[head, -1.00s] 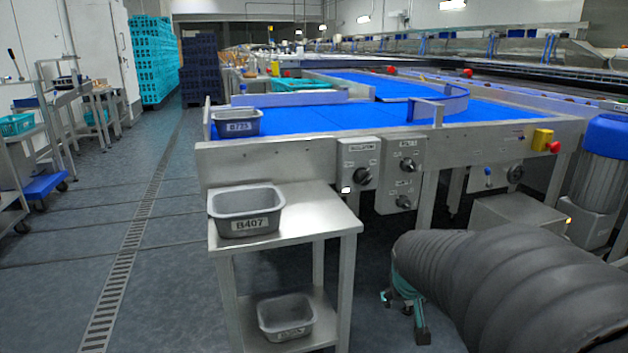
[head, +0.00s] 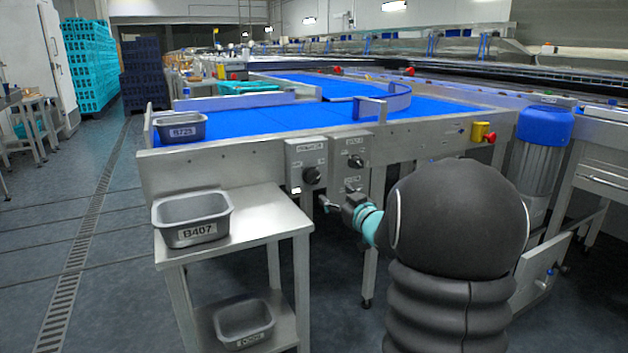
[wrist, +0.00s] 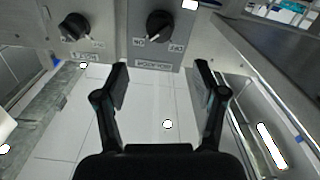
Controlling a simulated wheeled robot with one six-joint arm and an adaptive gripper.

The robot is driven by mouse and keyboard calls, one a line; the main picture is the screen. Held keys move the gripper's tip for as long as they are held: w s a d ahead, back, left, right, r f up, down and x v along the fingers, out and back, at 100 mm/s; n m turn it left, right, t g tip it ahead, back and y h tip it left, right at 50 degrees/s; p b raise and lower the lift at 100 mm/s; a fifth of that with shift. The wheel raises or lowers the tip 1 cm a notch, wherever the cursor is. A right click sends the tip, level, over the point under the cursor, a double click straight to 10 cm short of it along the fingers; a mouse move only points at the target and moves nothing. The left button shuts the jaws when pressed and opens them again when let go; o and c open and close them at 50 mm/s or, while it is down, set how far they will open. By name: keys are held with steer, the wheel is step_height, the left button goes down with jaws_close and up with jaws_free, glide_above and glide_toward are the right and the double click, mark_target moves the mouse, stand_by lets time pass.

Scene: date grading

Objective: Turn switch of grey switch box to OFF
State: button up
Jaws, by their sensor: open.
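A grey switch box (head: 294,166) with one black knob switch (head: 312,175) is on the conveyor's front side, left of a second grey box (head: 368,174) with two knobs. The wrist view appears upside down. There the single-knob box (wrist: 178,62) shows its switch (wrist: 160,25) ahead of the fingers, between small labels that seem to read ON and OFF. A light mark on the knob seems to lean to the ON side. My gripper (head: 326,203) is just below the boxes; in the wrist view (wrist: 160,75) its fingers are apart and empty, not touching the switch.
A metal stand (head: 262,207) with grey bin B407 (head: 192,231) is left of my gripper, with another bin (head: 242,322) on its lower shelf. Bin B725 (head: 180,126) sits on the conveyor's corner. A blue-topped motor (head: 541,150) stands at the right.

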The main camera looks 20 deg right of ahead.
mark_target(316, 180)
steer(key=w, duration=0.4)
steer(key=w+p, duration=0.1)
steer(key=w, duration=0.8)
steer(key=shift+w+a, duration=0.15)
steer(key=shift+a, duration=0.1)
steer(key=c, duration=1.1)
